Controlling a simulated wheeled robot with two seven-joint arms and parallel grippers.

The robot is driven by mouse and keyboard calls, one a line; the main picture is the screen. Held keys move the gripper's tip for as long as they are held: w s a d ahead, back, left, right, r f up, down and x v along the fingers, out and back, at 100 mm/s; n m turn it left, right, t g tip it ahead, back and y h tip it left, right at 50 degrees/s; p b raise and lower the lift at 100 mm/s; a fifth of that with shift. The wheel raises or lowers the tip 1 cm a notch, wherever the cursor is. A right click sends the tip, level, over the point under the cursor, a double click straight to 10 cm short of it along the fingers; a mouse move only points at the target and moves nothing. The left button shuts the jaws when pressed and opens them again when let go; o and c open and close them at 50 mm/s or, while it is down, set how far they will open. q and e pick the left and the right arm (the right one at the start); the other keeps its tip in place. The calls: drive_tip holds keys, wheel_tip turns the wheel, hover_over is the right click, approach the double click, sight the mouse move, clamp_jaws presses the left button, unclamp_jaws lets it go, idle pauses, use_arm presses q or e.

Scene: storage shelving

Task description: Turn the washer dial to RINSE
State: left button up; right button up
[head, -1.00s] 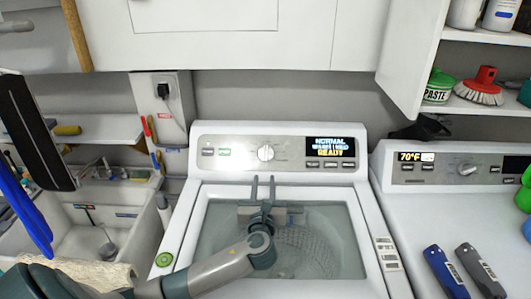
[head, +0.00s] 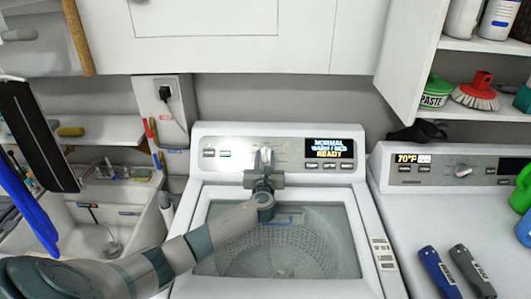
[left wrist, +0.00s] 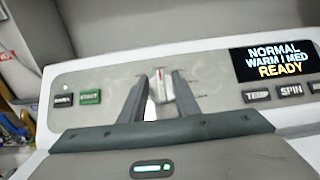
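The washer (head: 350,205) stands in the middle of the head view, with its dial (head: 266,153) on the back control panel. The dial also shows in the left wrist view (left wrist: 161,86), with a red mark on its face. My left gripper (head: 264,160) is in front of the dial. In the left wrist view its two fingers (left wrist: 160,88) are apart, one on each side of the dial, with a gap visible on the left. The display (head: 330,148) reads NORMAL, WARM, MED, READY. The dial's printed labels are too small to read. My right gripper is not in view.
START button (left wrist: 90,97) is left of the dial; TEMP (left wrist: 256,95) and SPIN (left wrist: 291,90) buttons are right, under the display. A second machine (head: 400,215) with its own dial (head: 463,171) stands right. White cabinets (head: 230,35) hang above. A sink (head: 100,235) is left.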

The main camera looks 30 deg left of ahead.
use_arm(q)
drive_tip(key=shift+x, duration=0.9)
clamp_jaws()
